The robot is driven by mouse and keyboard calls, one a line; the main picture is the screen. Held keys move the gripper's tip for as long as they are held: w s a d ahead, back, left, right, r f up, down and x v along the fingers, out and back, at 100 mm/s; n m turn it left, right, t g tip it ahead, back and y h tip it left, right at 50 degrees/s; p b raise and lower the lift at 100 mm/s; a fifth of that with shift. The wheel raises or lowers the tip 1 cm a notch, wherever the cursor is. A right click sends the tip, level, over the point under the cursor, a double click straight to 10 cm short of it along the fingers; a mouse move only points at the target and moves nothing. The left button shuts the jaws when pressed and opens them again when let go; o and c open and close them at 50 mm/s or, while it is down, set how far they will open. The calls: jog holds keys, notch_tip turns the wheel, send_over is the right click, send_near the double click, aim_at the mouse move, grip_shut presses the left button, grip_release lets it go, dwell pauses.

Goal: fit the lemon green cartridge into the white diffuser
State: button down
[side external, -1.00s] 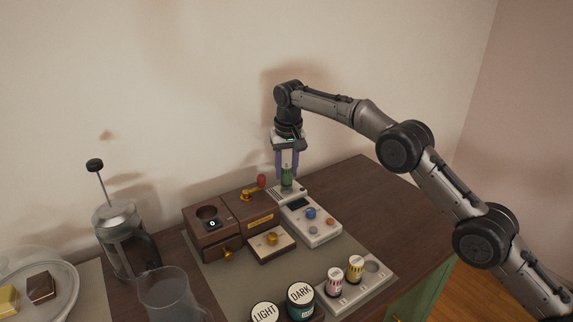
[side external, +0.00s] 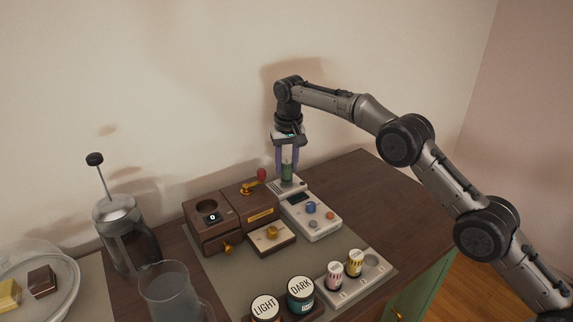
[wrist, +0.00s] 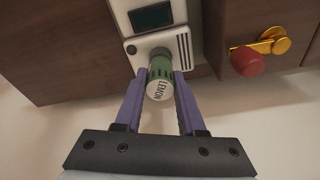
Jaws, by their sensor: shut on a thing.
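The lemon cartridge (side external: 287,172) is a green cylinder with a white cap. In the wrist view the cap of the cartridge (wrist: 159,89) reads LEMON. It stands upright at the raised rear block of the white diffuser (side external: 322,226), which has a small dark screen and blue and orange knobs. My gripper (side external: 287,166) points down over this block, its purple fingers shut on the cartridge. In the wrist view the diffuser (wrist: 133,50) shows behind the cartridge. The cartridge's lower end is hidden, so I cannot tell how deep it sits in the block.
A brown wooden box with a red-knobbed brass lever (side external: 253,185) stands close to the left. A pink-striped cartridge (side external: 335,275) and a yellow one (side external: 354,262) stand in a white rack. LIGHT (side external: 264,307) and DARK (side external: 300,290) jars are in front. A French press (side external: 128,235) stands left.

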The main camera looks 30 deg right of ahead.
jog(key=shift+f, duration=0.95)
jog(key=shift+c, duration=2.1)
grip_release()
jog(key=shift+r, duration=0.1)
jog(key=shift+s+a+r, duration=0.1)
jog(key=shift+s+r, duration=0.05)
jog(key=shift+r, duration=1.05)
jog(key=shift+s+r, duration=0.15)
jog(key=shift+r, duration=1.1)
jog(key=shift+s+a+r, duration=0.1)
jog(key=shift+s+r, duration=0.05)
jog(key=shift+r, duration=1.05)
jog(key=shift+d, duration=0.1)
